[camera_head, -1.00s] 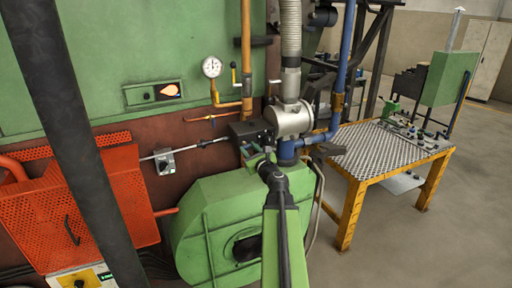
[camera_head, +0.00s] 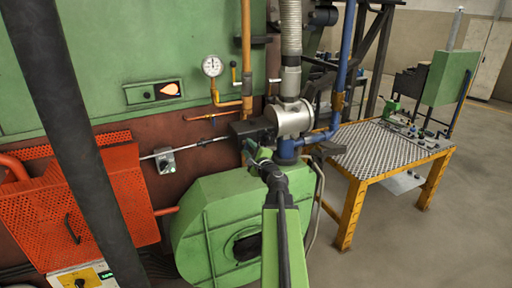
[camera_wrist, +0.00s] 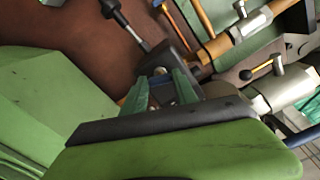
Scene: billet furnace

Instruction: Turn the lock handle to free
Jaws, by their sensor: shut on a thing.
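My gripper (camera_wrist: 160,90) is shut on a small handle beside the dark actuator box (camera_wrist: 165,58), and its green fingers hide most of the handle. I take this for the lock handle (camera_wrist: 161,82), of which only a small pale and bluish part shows between the fingers. In the head view my gripper (camera_head: 255,153) is just below the dark box (camera_head: 252,130), left of the silver valve body (camera_head: 293,119). The handle itself is too small and covered to make out there, and its angle cannot be told.
A green blower housing (camera_head: 205,215) stands below the gripper. A blue pipe (camera_head: 346,55) and a flexible duct (camera_head: 291,30) rise at the right. An orange mesh guard (camera_head: 105,200) is at the left. A yellow-legged workbench (camera_head: 385,150) stands at the right, with open floor before it.

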